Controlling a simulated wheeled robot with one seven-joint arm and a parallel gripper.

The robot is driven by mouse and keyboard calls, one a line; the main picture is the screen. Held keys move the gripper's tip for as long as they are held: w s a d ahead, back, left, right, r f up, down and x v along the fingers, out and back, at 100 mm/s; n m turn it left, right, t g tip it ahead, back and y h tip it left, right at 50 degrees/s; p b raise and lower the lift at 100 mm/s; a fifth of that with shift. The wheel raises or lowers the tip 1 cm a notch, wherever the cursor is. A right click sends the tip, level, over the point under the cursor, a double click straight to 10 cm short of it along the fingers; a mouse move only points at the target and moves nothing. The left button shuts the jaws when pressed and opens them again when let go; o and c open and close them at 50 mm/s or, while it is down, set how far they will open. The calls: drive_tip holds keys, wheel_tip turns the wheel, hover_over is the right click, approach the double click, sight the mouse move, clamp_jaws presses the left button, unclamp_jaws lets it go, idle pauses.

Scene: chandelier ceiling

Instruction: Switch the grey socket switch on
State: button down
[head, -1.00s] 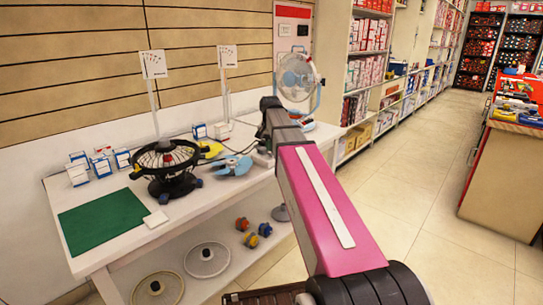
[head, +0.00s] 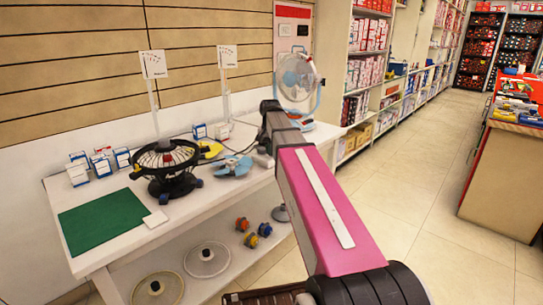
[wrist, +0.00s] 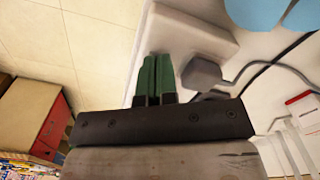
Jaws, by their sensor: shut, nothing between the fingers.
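In the wrist view, my gripper (wrist: 155,65) is shut and empty, its two green fingertips side by side. The fingertips lie over or against a pale grey-white socket block (wrist: 200,32) on the table's edge; I cannot tell whether they touch it. In the head view my arm covers the gripper and most of the socket area.
The white table (head: 190,220) carries a black fan (head: 166,165), a blue fan part (head: 233,166), small boxes (head: 101,165), a green mat (head: 100,222) and a standing fan (head: 298,78). Dark cables (wrist: 262,67) run near the gripper. Floor (head: 430,200) to the right is clear.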

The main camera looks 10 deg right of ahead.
drive_tip(key=shift+f, duration=0.2)
drive_tip(key=shift+r, duration=3.55)
drive_tip(key=shift+s, duration=0.1)
